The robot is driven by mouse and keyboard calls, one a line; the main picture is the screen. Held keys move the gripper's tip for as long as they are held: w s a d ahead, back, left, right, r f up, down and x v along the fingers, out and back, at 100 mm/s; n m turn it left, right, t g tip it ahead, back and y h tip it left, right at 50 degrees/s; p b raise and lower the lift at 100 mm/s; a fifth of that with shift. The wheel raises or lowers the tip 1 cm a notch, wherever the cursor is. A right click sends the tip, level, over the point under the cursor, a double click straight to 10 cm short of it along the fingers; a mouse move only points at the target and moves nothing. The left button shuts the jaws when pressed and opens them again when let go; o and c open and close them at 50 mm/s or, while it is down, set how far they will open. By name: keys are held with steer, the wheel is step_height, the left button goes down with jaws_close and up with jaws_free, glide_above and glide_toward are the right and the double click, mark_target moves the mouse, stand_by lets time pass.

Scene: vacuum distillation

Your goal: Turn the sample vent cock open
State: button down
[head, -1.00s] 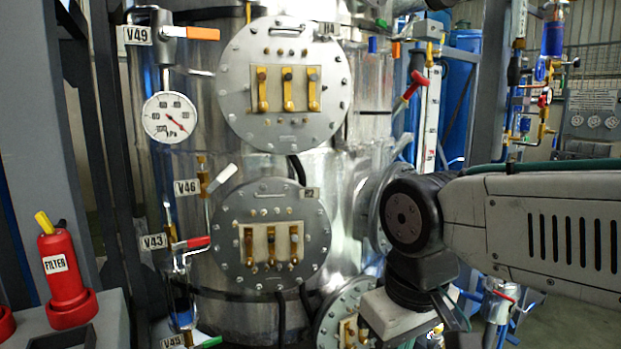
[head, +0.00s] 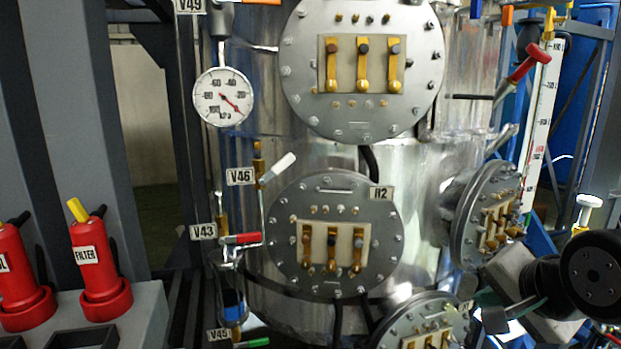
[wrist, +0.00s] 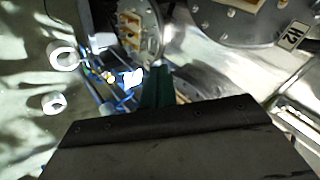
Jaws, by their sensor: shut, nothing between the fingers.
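Several tagged cocks sit in a column on the left side of the metal vessel in the head view; no tag reads "sample vent". The V46 cock (head: 276,170) has a white lever slanting up to the right. The V43 cock (head: 242,239) has a red lever lying nearly level. The V45 cock (head: 250,342) has a green lever at the bottom edge. A glass bulb (head: 232,303) hangs between V43 and V45. My gripper (wrist: 157,88) is shut and empty, its green fingers together in the wrist view. In the head view it is low at the right, well away from these cocks.
A round gauge (head: 222,97) is above the cocks. A red-handled lever (head: 529,62) is at upper right.

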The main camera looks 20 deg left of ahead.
mark_target(277, 169)
steer(key=w+a+r+m+t+y, duration=0.1)
steer(key=a+r+m+t+y, duration=0.2)
steer(key=a, duration=0.5)
steer(key=a+r+m+t+y, duration=0.2)
steer(key=a+m+y, duration=0.25)
steer(key=a, duration=0.35)
steer(key=w+a+r+m+t+y, duration=0.1)
steer(key=a+r+m+t+y, duration=0.15)
steer(key=a+m, duration=0.4)
steer(key=w+a+r+n, duration=0.1)
steer(key=w+a+r, duration=0.4)
steer(key=a, duration=0.4)
steer(key=shift+w+a+r+n, duration=0.3)
steer(key=shift+w+r+n, duration=0.1)
steer(key=shift+w, duration=0.1)
